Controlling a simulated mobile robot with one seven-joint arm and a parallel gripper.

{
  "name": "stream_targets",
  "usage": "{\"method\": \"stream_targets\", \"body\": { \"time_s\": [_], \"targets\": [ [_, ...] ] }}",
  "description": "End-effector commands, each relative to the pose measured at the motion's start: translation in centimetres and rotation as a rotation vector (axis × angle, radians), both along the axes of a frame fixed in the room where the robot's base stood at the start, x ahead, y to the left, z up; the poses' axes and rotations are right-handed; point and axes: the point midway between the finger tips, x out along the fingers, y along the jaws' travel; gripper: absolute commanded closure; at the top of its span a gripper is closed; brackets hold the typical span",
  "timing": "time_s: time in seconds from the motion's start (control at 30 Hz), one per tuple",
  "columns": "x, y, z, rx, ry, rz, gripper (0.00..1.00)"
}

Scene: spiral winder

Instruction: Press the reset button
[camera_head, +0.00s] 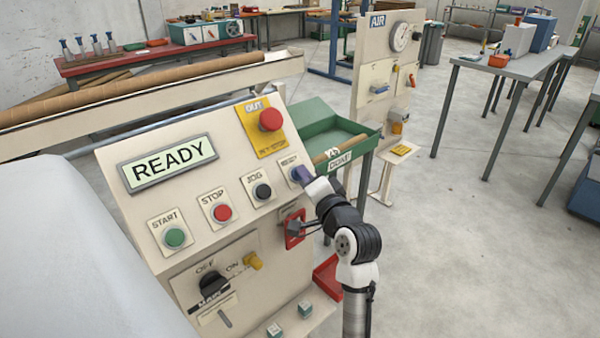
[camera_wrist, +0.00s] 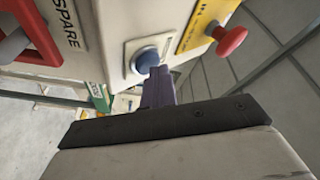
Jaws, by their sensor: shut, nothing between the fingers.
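The reset button (camera_wrist: 147,60) is a blue round cap on a pale square plate, near the top middle of the wrist view. In the head view its plate (camera_head: 287,160) is at the right end of the row of buttons, and my gripper largely covers the cap. My gripper (camera_wrist: 159,74) is shut and empty, its purple-grey fingertips at the lower right edge of the blue cap. It also shows in the head view (camera_head: 301,174) in front of that plate. I cannot tell whether the tips touch the cap. The panel display (camera_head: 169,163) reads READY.
The black jog button (camera_head: 262,191), red stop button (camera_head: 222,212) and green start button (camera_head: 174,238) lie to the left. A red mushroom button (camera_head: 270,120) on a yellow plate sticks out above. A red-plated switch (camera_head: 294,229) is below. A green tray (camera_head: 318,130) stands behind.

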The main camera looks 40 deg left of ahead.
Motion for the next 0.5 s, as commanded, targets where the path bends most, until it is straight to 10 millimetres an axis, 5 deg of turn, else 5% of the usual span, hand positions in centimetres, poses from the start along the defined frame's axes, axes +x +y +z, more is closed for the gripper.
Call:
{"method": "stream_targets", "body": {
  "time_s": [0.5],
  "targets": [
    [-0.1, -1.2, 0.9, -0.001, 0.001, 0.000, 1.00]
  ]
}}
